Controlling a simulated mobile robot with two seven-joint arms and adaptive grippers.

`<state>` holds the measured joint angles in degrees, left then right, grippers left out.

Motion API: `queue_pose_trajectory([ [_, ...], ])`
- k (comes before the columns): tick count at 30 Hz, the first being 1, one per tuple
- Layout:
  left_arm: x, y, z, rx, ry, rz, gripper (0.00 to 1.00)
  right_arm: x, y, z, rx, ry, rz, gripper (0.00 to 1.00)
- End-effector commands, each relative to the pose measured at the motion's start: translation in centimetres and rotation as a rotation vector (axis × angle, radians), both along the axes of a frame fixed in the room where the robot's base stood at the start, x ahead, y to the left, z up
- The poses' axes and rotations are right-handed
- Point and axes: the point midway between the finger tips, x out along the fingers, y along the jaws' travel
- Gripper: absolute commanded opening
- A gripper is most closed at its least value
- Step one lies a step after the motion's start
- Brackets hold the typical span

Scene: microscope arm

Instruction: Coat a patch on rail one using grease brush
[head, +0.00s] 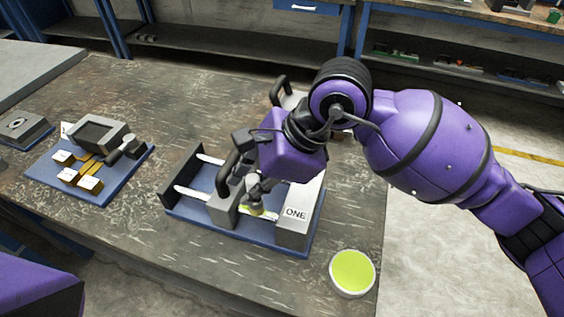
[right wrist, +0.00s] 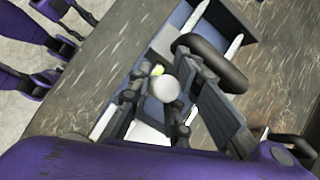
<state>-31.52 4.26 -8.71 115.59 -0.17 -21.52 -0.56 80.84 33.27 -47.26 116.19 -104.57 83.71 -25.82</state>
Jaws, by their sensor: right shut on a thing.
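My right gripper (head: 258,188) is shut on the grease brush, which points down over the rail fixture (head: 262,240). The brush's yellow-green tip (head: 257,211) is low beside the block marked ONE (head: 296,214); I cannot tell if it touches a rail. In the right wrist view, the brush's pale round end (right wrist: 166,88) sits between the fingers, with yellow-green (right wrist: 157,70) just beyond. Two white rails (head: 190,193) run across the fixture; the gripper and a grey handled block (head: 224,207) hide parts of them. My left gripper (right wrist: 74,32) shows small and unclear in the right wrist view.
An open round pot of yellow-green grease (head: 352,271) stands at the table's front right. A blue tray (head: 50,180) with a grey device and several small blocks lies left. A dark handle (head: 279,90) rises behind my right arm. The table between tray and fixture is clear.

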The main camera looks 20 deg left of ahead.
Motion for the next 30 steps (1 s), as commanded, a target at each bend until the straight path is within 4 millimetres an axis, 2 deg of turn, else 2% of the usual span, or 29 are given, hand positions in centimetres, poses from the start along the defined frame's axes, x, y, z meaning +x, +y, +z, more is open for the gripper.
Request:
queue_pose_trajectory([
  [6, 0.1, 0.0, -0.1, -0.001, -0.002, -0.001, 0.4, 0.0, 1.8, 0.1, 0.001, 0.001, 0.001, 0.0],
  [11, 0.2, -0.1, -0.1, 0.0, -0.003, -0.001, 0.4, 0.1, 2.2, 0.1, 0.001, 0.001, -0.001, 0.0],
  [30, 0.4, -0.1, 0.1, 0.0, -0.007, -0.002, 0.4, -0.1, -2.5, 0.2, 0.001, 0.001, -0.002, 0.0],
])
